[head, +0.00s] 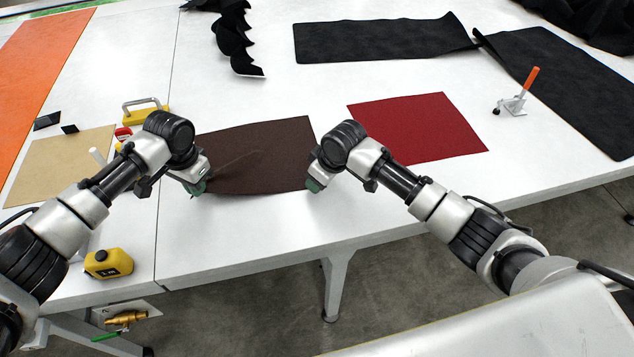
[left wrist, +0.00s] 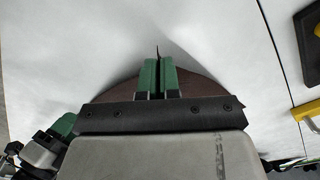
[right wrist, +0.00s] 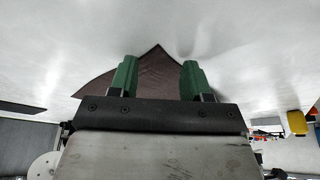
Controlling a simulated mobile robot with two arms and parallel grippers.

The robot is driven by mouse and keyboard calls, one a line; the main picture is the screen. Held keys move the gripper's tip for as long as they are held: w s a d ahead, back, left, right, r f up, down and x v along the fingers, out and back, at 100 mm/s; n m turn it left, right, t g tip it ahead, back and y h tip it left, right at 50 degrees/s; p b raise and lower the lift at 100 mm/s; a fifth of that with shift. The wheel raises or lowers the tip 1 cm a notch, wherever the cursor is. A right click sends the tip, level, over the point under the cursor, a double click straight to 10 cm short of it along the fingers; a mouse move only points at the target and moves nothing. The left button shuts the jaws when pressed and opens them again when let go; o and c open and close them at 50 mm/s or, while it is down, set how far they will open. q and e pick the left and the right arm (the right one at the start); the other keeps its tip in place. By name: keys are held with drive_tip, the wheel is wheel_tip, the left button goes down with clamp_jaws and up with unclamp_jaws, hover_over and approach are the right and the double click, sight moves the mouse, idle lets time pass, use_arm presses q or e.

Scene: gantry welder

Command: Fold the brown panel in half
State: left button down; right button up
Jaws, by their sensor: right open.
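The brown panel (head: 262,158) lies on the white table, unfolded, with a bowed near edge and faint creases towards its near left corner. My left gripper (head: 196,187) is at that corner. In the left wrist view its green fingers (left wrist: 158,76) are close together, with a thin dark tip of the panel showing past them. My right gripper (head: 315,186) is at the near right corner. In the right wrist view its fingers (right wrist: 158,78) are apart, and the panel's corner (right wrist: 155,65) points up between them. The wrists hide parts of both near corners.
A red panel (head: 418,128) lies to the right and a tan panel (head: 60,165) to the left. Black sheets (head: 385,42) lie behind. A yellow-handled tool (head: 145,110), a tape measure (head: 108,263) and an orange toggle clamp (head: 520,95) stand on the table.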

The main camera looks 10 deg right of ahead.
drive_tip(key=shift+f, duration=0.15)
drive_tip(key=shift+c, duration=0.4)
clamp_jaws()
idle(0.4)
drive_tip(key=shift+r, duration=2.5)
